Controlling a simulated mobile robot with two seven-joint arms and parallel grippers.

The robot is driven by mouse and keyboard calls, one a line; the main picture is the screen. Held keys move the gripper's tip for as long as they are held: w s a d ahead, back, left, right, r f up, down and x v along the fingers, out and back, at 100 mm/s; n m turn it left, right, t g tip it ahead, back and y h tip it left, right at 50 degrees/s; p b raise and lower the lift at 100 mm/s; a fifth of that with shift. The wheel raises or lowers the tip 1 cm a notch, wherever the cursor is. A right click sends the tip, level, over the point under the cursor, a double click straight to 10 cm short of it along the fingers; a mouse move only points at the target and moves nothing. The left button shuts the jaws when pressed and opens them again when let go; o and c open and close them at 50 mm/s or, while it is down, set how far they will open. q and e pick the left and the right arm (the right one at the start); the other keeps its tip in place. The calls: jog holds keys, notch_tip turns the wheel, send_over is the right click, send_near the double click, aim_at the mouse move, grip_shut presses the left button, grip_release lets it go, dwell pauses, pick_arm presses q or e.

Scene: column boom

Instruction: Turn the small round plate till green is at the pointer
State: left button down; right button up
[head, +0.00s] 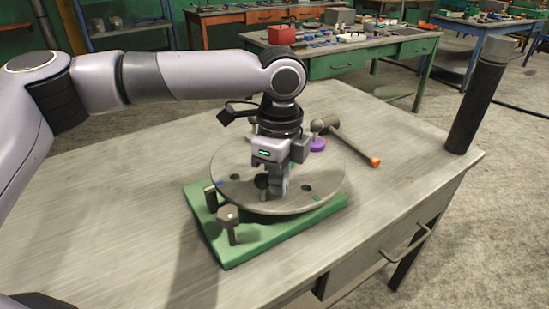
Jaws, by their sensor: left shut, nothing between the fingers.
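The round grey plate (330,182) lies flat on a green base (240,246) on the workbench. A small green mark (316,198) shows near its front right rim, and a small blue mark (219,182) near its left rim. Dark holes and a dark knob (262,182) show on the plate. A post with a wide head (229,215) stands at the base's front left; I cannot tell whether it is the pointer. My left gripper (280,190) points down over the plate, shut and empty, beside the knob; contact is unclear. My right gripper is not in view.
A tool with an orange tip (375,162) and a purple piece (318,145) lie behind the plate. A dark upright post (474,108) stands at the bench's right corner. The bench (110,215) is clear at left. Other cluttered benches stand behind.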

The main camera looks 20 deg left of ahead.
pick_arm(q)
jog(key=shift+s+a+r+p, duration=0.1)
jog(key=shift+s+a+p, duration=0.1)
jog(key=shift+a+p, duration=0.45)
jog(key=shift+a, duration=0.15)
